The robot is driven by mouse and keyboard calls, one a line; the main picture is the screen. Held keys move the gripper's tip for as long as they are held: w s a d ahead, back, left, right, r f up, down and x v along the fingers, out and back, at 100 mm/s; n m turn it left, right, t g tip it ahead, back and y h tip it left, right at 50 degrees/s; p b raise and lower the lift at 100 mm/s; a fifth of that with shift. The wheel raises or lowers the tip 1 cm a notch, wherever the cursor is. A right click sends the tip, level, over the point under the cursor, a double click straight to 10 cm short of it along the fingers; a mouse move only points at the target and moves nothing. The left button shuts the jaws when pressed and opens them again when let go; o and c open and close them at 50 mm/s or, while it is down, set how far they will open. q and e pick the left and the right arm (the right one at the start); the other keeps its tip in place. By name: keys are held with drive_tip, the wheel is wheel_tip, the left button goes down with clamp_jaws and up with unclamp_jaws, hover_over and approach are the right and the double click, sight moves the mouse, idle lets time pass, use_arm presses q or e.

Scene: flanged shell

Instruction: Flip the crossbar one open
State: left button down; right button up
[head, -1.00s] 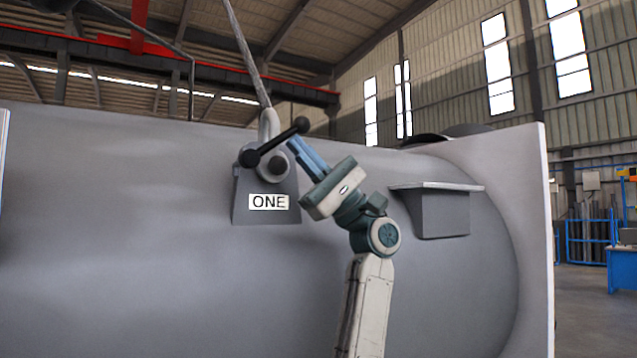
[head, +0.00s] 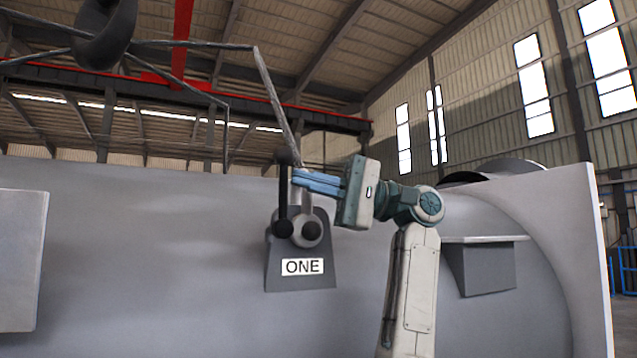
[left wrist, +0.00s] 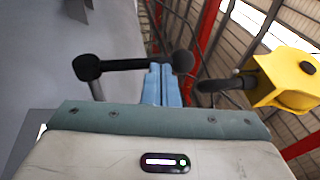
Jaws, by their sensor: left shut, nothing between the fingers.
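The crossbar (head: 283,195) is a black bar with ball ends on the grey bracket (head: 300,265) labelled ONE. It stands nearly upright in the head view. A grey fitting behind it meets a sling leg (head: 275,95) that slants up to the left. My left gripper (head: 297,178) has shut blue fingers, coming from the right to just beside the bar's upper part. In the left wrist view the crossbar (left wrist: 130,65) lies across the tips of the fingers (left wrist: 160,70), nearer its right ball. I cannot tell whether they touch. My right gripper is not in view.
The bracket stands on a large grey shell with a flange (head: 590,260) at right. A grey ledge (head: 482,265) sticks out right of my arm. A dark round hanging fitting (head: 105,35) is at upper left. A yellow block (left wrist: 285,75) shows in the left wrist view.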

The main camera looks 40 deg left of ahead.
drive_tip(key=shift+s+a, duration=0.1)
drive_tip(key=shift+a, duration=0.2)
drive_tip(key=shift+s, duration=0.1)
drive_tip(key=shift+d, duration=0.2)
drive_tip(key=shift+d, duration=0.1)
